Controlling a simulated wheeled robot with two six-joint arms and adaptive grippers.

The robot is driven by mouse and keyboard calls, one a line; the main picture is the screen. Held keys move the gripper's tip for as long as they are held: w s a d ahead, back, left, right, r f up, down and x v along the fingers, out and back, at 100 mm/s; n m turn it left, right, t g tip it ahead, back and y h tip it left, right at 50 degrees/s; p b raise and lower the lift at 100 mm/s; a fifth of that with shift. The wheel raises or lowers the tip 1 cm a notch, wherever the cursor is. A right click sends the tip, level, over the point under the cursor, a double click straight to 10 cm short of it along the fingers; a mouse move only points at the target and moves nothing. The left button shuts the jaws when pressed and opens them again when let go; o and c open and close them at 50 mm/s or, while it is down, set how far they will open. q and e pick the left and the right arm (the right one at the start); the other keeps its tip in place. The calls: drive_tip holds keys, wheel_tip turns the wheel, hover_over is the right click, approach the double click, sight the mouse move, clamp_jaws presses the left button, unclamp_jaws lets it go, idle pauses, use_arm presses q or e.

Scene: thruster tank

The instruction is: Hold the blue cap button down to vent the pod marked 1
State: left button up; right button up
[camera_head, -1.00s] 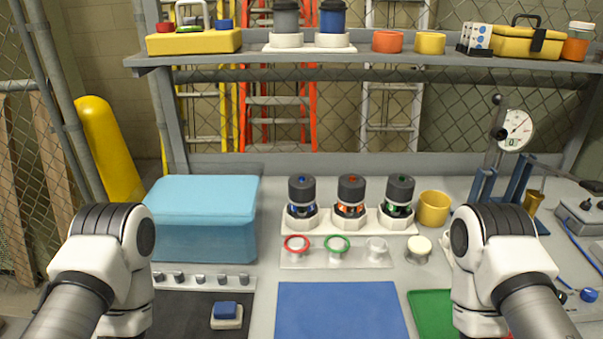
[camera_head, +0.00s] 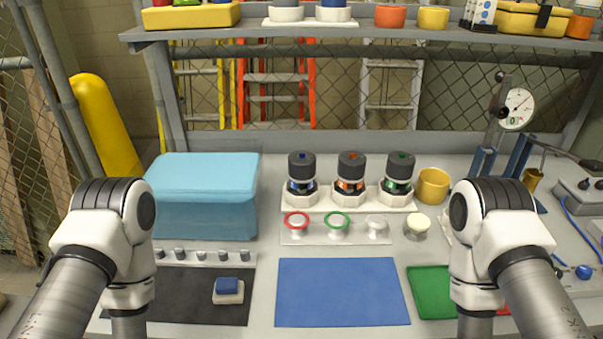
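Three dark-capped pods stand upright in a white holder: one with a blue button on top (camera_head: 302,156), one with an orange-red one (camera_head: 351,178), one with a green one (camera_head: 399,178). The blue-button pod (camera_head: 301,187) is leftmost. No number is readable on any pod. A separate blue block on a white base (camera_head: 228,287) lies on the black mat at front left. Both my arms come in from the lower corners, apart from all the pods. My left and right grippers are below the picture and hidden.
A light-blue lidded box (camera_head: 200,215) stands left of the pods. In front of them is a plate with red, green and white rings (camera_head: 337,224). A yellow cup (camera_head: 433,186) and a dial gauge (camera_head: 517,108) are to the right. The blue mat (camera_head: 342,291) is bare.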

use_arm(q)
clamp_jaws()
idle(1.4)
